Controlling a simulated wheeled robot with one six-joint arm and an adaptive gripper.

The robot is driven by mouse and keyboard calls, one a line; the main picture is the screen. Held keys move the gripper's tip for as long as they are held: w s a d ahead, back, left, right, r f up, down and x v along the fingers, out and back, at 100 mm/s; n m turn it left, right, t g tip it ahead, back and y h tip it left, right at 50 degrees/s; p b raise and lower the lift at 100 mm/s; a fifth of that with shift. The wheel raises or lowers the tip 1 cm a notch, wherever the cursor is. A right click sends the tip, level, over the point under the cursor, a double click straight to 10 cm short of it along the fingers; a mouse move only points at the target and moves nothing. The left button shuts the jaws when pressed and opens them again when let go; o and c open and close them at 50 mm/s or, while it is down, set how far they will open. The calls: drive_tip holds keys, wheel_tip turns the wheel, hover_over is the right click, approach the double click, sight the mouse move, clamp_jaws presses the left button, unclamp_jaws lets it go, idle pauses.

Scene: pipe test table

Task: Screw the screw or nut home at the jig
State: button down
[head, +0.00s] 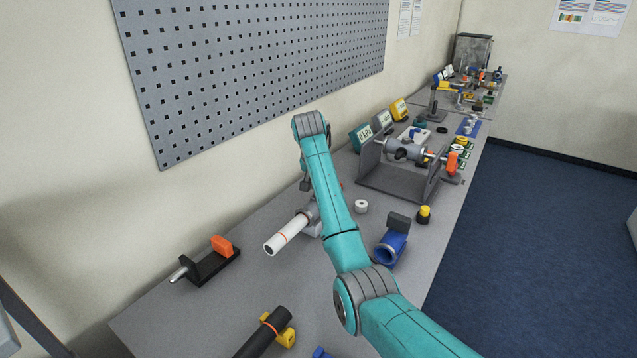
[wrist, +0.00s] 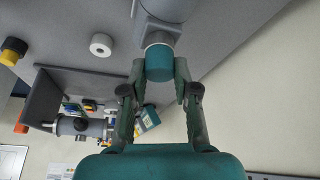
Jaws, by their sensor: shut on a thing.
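In the wrist view my gripper (wrist: 160,72) has its two fingers on either side of a teal round cap (wrist: 159,60). It is shut on the cap, which sits at the end of a grey cylindrical fitting (wrist: 160,25). I cannot see any thread or tell how far the cap is screwed on. In the head view a white pipe (head: 286,235) with an orange ring leads to a grey fitting on the bench, partly behind my arm. My gripper is mostly hidden there, and the cap does not show.
A white ring (head: 361,206) lies near the fitting. A grey U-shaped stand (head: 388,188) holds a pipe assembly to the right. A blue valve (head: 391,246), a yellow-topped knob (head: 424,213) and an orange-and-black clamp (head: 208,262) stand around. The pegboard wall (head: 250,70) is behind.

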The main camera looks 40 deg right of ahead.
drive_tip(key=shift+w, duration=0.1)
drive_tip(key=m+g, duration=0.1)
drive_tip(key=m, duration=0.2)
drive_tip(key=shift+h, duration=0.3)
drive_tip(key=c, duration=1.6)
unclamp_jaws()
drive_tip(key=shift+m, duration=0.3)
clamp_jaws()
drive_tip(key=shift+m+g, duration=0.8)
drive_tip(key=shift+m, duration=1.1)
drive_tip(key=o, duration=0.8)
unclamp_jaws()
drive_tip(key=v, duration=0.7)
